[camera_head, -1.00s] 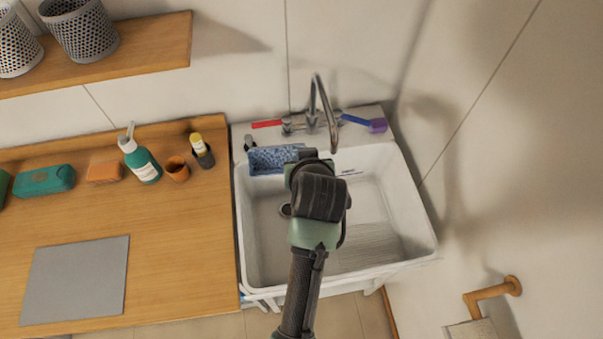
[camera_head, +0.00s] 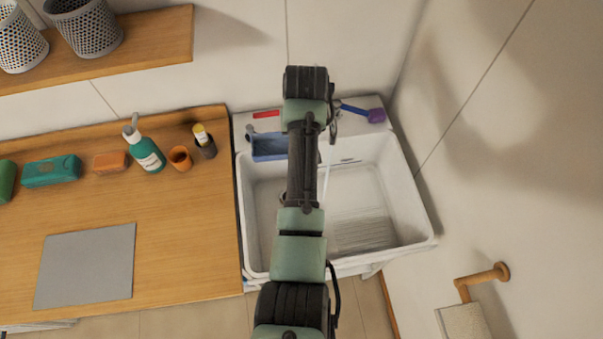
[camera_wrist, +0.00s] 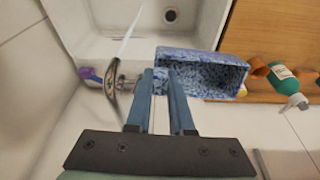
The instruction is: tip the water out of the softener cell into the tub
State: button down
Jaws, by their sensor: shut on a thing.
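The softener cell (camera_head: 269,147) is a blue open-topped box at the back left of the white tub (camera_head: 428,215). In the wrist view the cell (camera_wrist: 225,67) shows its open mouth and speckled blue inside. My gripper (camera_wrist: 163,73) has its two blue fingers shut at the cell's near left wall. In the head view my arm hides the fingers and the cell's right end. The tub's drain (camera_wrist: 170,15) shows beyond the cell.
The tap (camera_wrist: 115,80) is close left of my fingers; a thin pale streak, seemingly water, runs from it. A purple-ended brush (camera_head: 365,111) and a red item (camera_head: 266,114) lie on the back ledge. A green bottle (camera_head: 146,152) and cups stand on the left counter.

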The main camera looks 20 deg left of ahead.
jog(key=shift+w+a+f+g+h+b, duration=0.2)
jog(key=shift+w+a+g+h+b, duration=0.25)
jog(key=shift+b, duration=0.6)
jog(key=shift+w+a+f+g+h+b, duration=0.15)
jog(key=shift+w+g+h+b, duration=0.1)
jog(key=shift+w+g+b, duration=0.6)
jog(key=shift+s+b, duration=0.15)
jog(key=shift+b, duration=0.55)
jog(key=shift+a+r, duration=0.1)
jog(key=shift+r, duration=0.05)
